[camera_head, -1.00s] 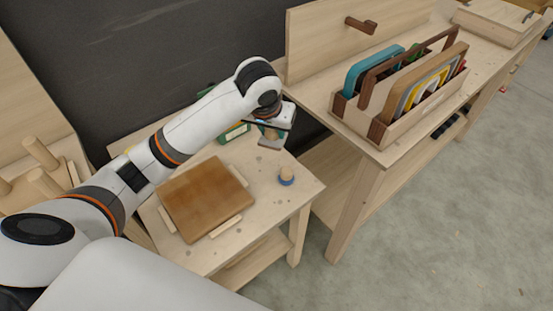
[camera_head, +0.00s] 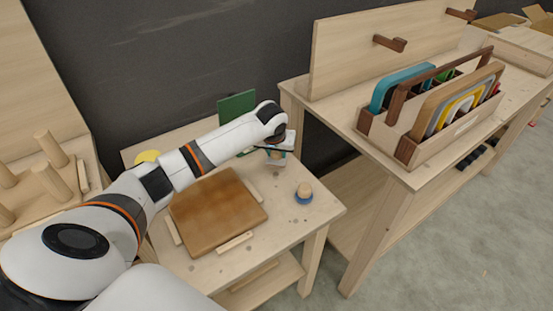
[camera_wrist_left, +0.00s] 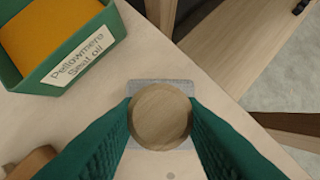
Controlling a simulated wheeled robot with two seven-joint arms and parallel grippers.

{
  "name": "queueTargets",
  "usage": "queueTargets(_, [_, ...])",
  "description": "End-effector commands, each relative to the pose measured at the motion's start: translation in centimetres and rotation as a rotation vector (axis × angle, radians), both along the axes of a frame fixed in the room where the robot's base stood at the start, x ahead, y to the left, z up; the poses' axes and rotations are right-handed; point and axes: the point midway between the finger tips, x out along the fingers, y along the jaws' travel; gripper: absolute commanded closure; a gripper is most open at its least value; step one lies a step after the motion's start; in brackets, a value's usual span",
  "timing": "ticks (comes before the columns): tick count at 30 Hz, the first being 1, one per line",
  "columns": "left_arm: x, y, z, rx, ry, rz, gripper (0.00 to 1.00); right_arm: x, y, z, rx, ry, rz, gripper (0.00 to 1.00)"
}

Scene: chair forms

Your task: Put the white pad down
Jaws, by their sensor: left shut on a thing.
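The white pad (camera_wrist_left: 140,88) shows in the left wrist view as a pale grey-white rectangle under a round wooden knob (camera_wrist_left: 161,117). My left gripper (camera_wrist_left: 161,122), with green ribbed fingers, is shut on this knob from both sides. In the head view the left gripper (camera_head: 276,156) is over the far right part of the small table (camera_head: 325,208), beyond the brown wooden board (camera_head: 215,208). The pad is low over the tabletop; I cannot tell whether it touches. The knob hides much of it. My right gripper is not in view.
A blue-based wooden knob (camera_head: 304,192) stands nearer the table's right edge. A green box (camera_wrist_left: 65,45) with a label and orange contents is left of the pad in the wrist view. A higher bench (camera_head: 410,178) with a rack of coloured frames (camera_head: 430,115) stands right.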

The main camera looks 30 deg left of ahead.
Motion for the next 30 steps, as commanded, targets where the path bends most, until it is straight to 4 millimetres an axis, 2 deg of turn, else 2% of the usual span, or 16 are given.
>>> queueTargets(3, [-0.1,0.0,-1.9,0.000,0.003,0.000,0.84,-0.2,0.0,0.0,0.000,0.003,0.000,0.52])
queueTargets(6, [0.0,0.0,-2.9,0.000,0.001,0.000,0.84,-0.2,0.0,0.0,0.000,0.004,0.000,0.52])
queueTargets(17, [0.0,-0.1,-3.3,0.000,0.001,0.000,0.84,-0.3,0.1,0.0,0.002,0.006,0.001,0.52])
queueTargets(18, [0.0,0.0,-3.3,0.000,0.001,0.000,0.59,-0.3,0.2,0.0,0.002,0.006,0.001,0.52])
queueTargets(21, [0.0,0.0,-3.3,0.000,0.001,-0.001,0.44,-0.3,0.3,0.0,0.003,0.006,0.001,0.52])
queueTargets(30, [0.0,0.0,-2.9,0.001,-0.001,-0.001,0.44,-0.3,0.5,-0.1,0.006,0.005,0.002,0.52])
